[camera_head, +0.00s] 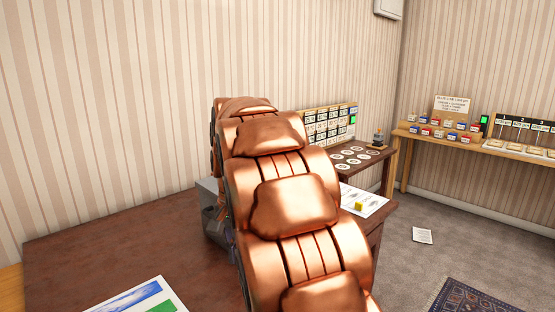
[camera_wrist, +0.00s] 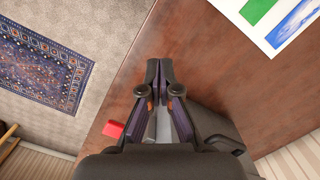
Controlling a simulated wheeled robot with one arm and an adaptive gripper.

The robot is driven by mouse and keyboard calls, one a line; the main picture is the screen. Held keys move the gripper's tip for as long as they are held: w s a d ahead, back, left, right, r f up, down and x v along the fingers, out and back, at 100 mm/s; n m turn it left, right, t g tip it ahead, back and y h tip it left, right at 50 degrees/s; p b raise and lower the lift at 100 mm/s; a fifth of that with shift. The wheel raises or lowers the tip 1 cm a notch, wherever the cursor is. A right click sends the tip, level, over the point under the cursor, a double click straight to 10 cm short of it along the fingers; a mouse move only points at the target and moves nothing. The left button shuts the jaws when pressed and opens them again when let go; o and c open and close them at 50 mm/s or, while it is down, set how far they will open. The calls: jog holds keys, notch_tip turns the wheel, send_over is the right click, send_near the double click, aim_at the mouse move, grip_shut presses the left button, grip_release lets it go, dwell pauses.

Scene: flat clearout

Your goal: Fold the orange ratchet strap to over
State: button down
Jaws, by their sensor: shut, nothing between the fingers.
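My gripper (camera_wrist: 158,68) is in the wrist view, with its dark fingers together and nothing between the tips. It is above the brown table (camera_wrist: 215,75). I cannot make out the orange ratchet strap in either view. Small orange patches show beside the fingers in the wrist view, too small to tell what they are. A small red piece (camera_wrist: 113,129) shows left of the fingers, near the table edge.
A sheet with blue and green pictures (camera_head: 137,299) lies on the table (camera_head: 110,245). A grey box-like thing (camera_head: 207,187) is partly behind my arm. A yellow block (camera_head: 359,206) sits on a white sheet at right. A patterned rug (camera_head: 474,298) and paper (camera_head: 422,235) lie on the floor.

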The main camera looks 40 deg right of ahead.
jog(key=w+d+r+m+t+p, duration=0.1)
jog(key=w+d+r+m+p, duration=0.2)
jog(key=d+r+p, duration=0.6)
jog(key=w+d+r+m+t+p, duration=0.15)
jog(key=d+r+m+p, duration=0.35)
jog(key=d+r, duration=0.75)
jog(key=shift+n+g+h, duration=0.35)
jog(key=shift+n+h, duration=0.05)
jog(key=shift+n, duration=0.2)
jog(key=shift+w+a+f+p, duration=0.15)
jog(key=shift+w+f+p, duration=0.4)
jog(key=shift+f, duration=1.7)
jog(key=shift+w+a+f+p, duration=0.25)
jog(key=shift+f+p, duration=0.65)
jog(key=shift+f, duration=1.4)
jog(key=shift+w+a+f+p, duration=0.1)
jog(key=shift+w+f+p, duration=0.5)
jog(key=shift+f, duration=1.65)
jog(key=shift+s+f, duration=0.1)
jog(key=shift+s, duration=0.05)
jog(key=f+b, duration=0.2)
jog(key=shift+s+f+t, duration=0.2)
jog(key=shift+f+t, duration=0.15)
jog(key=shift+t, duration=0.05)
jog(key=shift+s+a+f+b, duration=0.1)
jog(key=shift+s+f+b, duration=0.05)
jog(key=shift+f+b, duration=0.25)
